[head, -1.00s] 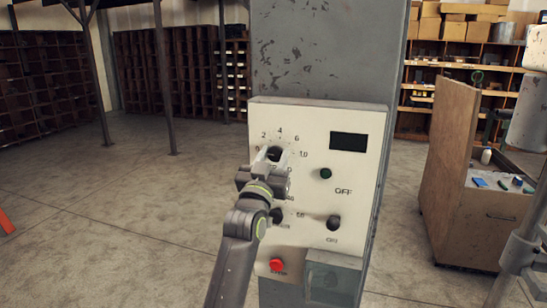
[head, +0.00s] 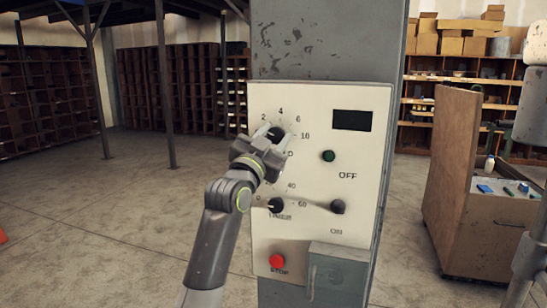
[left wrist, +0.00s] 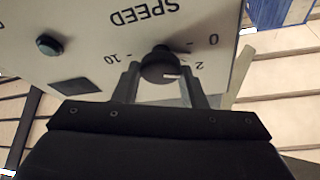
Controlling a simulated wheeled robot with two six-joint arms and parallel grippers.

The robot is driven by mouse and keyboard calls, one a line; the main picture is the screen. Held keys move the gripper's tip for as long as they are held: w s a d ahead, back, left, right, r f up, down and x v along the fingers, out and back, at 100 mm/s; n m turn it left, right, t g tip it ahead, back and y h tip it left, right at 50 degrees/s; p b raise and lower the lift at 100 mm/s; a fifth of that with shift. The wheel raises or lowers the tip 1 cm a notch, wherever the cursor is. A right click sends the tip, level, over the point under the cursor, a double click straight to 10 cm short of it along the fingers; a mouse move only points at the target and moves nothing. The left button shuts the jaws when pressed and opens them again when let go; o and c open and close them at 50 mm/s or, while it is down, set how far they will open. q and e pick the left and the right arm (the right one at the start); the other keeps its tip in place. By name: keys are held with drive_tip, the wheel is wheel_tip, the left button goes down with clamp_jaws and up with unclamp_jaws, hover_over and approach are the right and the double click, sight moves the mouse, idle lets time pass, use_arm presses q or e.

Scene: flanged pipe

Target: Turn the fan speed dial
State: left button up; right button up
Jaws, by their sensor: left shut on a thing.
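The fan speed dial (head: 277,134) is a black round knob at the upper left of the cream control panel (head: 300,230), with numbers around it. My left gripper (head: 271,138) comes from the lower left and is shut on the dial. In the left wrist view, the dial (left wrist: 157,63) sits between the two fingers of my left gripper (left wrist: 160,76), near the upside-down word SPEED. A pale mark shows on the dial's face. The gripper partly hides the dial and the numbers to its lower left in the head view. My right gripper is not in view.
Below the dial are a timer knob (head: 276,206), an on/off knob (head: 338,207) and a red stop button (head: 277,261). A green button (head: 328,156) and dark display (head: 352,120) are to the right. A grey box (head: 338,275) juts out at the bottom.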

use_arm(q)
drive_tip(key=m+b, duration=0.1)
drive_tip(key=m, duration=0.1)
drive_tip(key=m+g+h+b, duration=0.1)
drive_tip(key=m+b, duration=0.2)
drive_tip(key=b, duration=0.1)
drive_tip(key=shift+f+m+g+h, duration=0.3)
drive_tip(key=shift+m+g, duration=0.1)
drive_tip(key=shift+r+m+g+h+b, duration=0.15)
drive_tip(key=shift+m+g+h+b, duration=0.15)
drive_tip(key=shift+m+g+b, duration=0.5)
drive_tip(key=m, duration=0.2)
drive_tip(key=shift+a+r+m+b, duration=0.1)
drive_tip(key=shift+m+b, duration=0.3)
drive_tip(key=m+g, duration=0.1)
drive_tip(key=m, duration=0.2)
drive_tip(key=shift+r+g, duration=0.15)
drive_tip(key=shift+g, duration=0.15)
drive_tip(key=m+g, duration=0.1)
drive_tip(key=m, duration=0.2)
drive_tip(key=shift+r+p, duration=0.15)
drive_tip(key=shift+p, duration=0.2)
drive_tip(key=m+g+y+p, duration=0.1)
drive_tip(key=m+y, duration=0.1)
drive_tip(key=m, duration=0.2)
drive_tip(key=shift+r, duration=0.1)
drive_tip(key=shift+m+y+p, duration=0.6)
drive_tip(key=shift+m+y, duration=0.3)
drive_tip(key=shift+m, duration=0.7)
